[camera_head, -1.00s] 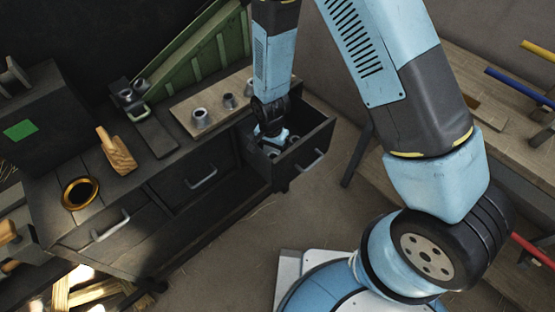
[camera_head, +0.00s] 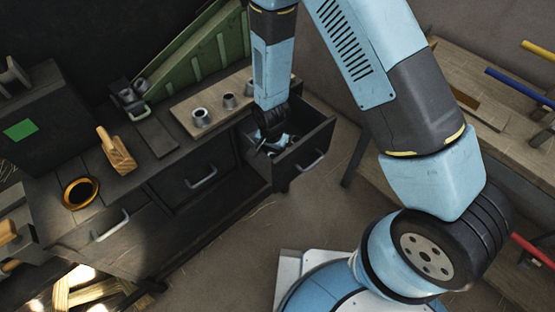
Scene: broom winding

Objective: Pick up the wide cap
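My gripper (camera_head: 273,145) reaches down into the open drawer (camera_head: 308,141) at the right end of the dark workbench. Its fingers are small and partly hidden by my wrist and the drawer walls, so I cannot tell whether they are open or shut, or touching anything. Light grey shapes show around the fingers, but I cannot separate a wide cap from the gripper there. On the wooden board behind the drawer stand several grey metal pieces. The widest metal piece (camera_head: 201,117) is at the board's left end, with a smaller metal piece (camera_head: 229,101) beside it.
The drawer's front and side walls stand close around my gripper. A green sloped chute (camera_head: 205,62) is behind. A wooden block tool (camera_head: 116,151) and a brass ring (camera_head: 80,192) are on the bench at left. A wooden table (camera_head: 505,130) stands at right.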

